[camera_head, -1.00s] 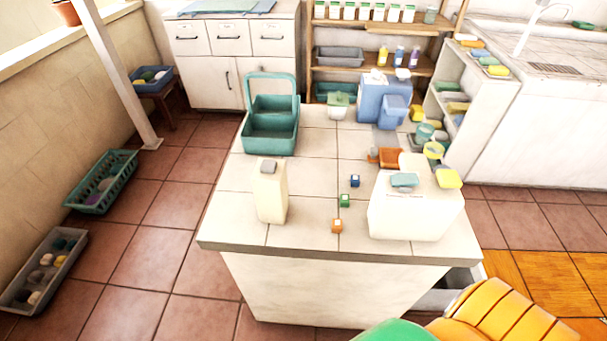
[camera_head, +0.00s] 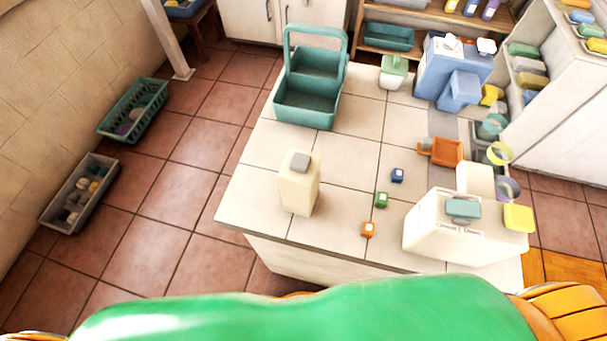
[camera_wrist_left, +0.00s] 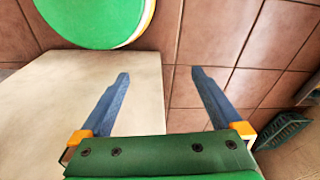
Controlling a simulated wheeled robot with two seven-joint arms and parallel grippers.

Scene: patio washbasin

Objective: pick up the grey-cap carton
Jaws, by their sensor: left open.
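The grey-cap carton (camera_head: 299,187) is cream coloured with a grey cap. It stands upright near the front left corner of the tiled counter (camera_head: 262,195) in the head view. My left gripper (camera_wrist_left: 160,75) shows in the left wrist view, open, with its two blue fingers apart and nothing between them. It points down past the counter's side toward the floor. The carton is not visible in the wrist view. Neither gripper shows in the head view.
A teal caddy (camera_head: 308,98) stands behind the carton. Small blue, green and orange caps (camera_head: 368,229) lie to its right, beside a large white container (camera_head: 462,235). A blue container (camera_head: 452,75) stands at the back. Crates (camera_head: 134,110) sit on the floor at left.

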